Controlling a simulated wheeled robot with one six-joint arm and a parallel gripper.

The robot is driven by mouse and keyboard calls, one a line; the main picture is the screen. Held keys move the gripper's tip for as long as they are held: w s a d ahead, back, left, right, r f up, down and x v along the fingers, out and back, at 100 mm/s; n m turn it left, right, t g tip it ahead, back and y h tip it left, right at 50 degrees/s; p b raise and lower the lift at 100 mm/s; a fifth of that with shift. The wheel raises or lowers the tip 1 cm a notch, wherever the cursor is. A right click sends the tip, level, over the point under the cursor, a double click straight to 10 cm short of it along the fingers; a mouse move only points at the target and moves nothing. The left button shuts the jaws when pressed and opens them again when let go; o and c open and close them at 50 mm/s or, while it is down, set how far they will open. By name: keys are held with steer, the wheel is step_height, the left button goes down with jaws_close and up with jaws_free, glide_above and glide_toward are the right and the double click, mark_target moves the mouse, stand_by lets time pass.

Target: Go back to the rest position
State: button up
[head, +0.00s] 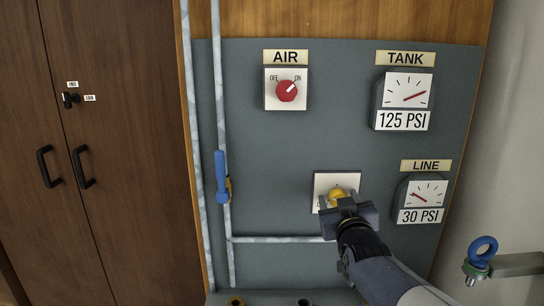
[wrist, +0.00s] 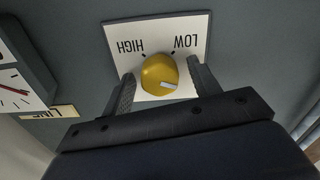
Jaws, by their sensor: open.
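My gripper (head: 340,205) is at the yellow knob (head: 337,195) on its white plate, low on the grey panel. In the wrist view my gripper (wrist: 162,88) is open, with one finger on each side of the yellow knob (wrist: 158,75). I cannot tell whether the fingers touch the knob. The plate (wrist: 190,28) is marked HIGH and LOW and appears upside down there. The knob's pale pointer faces away from both words, toward the lower right in that view.
A red AIR knob (head: 287,91) points toward ON. The TANK gauge (head: 405,97) reads 125 PSI and the LINE gauge (head: 423,196) 30 PSI. A blue valve handle (head: 221,176) is on pipes at left. A blue ring (head: 482,251) stands at lower right. Brown cabinet doors (head: 100,130) are shut.

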steer(key=shift+s+m+p, duration=1.7)
steer(key=shift+s+m, duration=0.5)
steer(key=shift+s, duration=0.6)
steer(key=shift+s, duration=0.1)
